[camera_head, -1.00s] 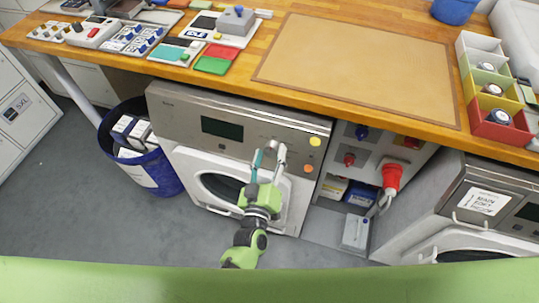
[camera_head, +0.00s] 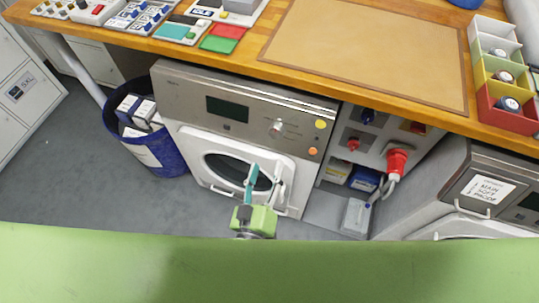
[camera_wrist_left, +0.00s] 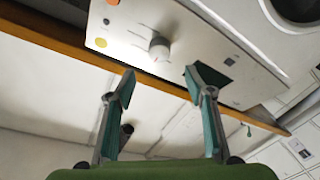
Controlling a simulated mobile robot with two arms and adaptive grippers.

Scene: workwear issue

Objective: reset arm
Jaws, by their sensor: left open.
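My left gripper (camera_head: 265,176) is open and empty, with its two fingers apart. In the head view it is in front of the lower right part of the washing machine door (camera_head: 232,172). The machine's control panel (camera_head: 180,85) has a round knob (camera_head: 276,128), a dark display and yellow and orange buttons. In the left wrist view the open fingers (camera_wrist_left: 159,80) point toward this panel, and the knob (camera_wrist_left: 159,48) shows beyond the fingertips, clear of them. My right gripper is in neither view.
A wooden counter with a tan mat (camera_head: 365,55) runs above the machine. A blue bin (camera_head: 165,158) stands left of it. A socket panel with a red plug (camera_head: 397,160) and a second machine (camera_head: 455,195) are to the right. Grey floor is clear at left.

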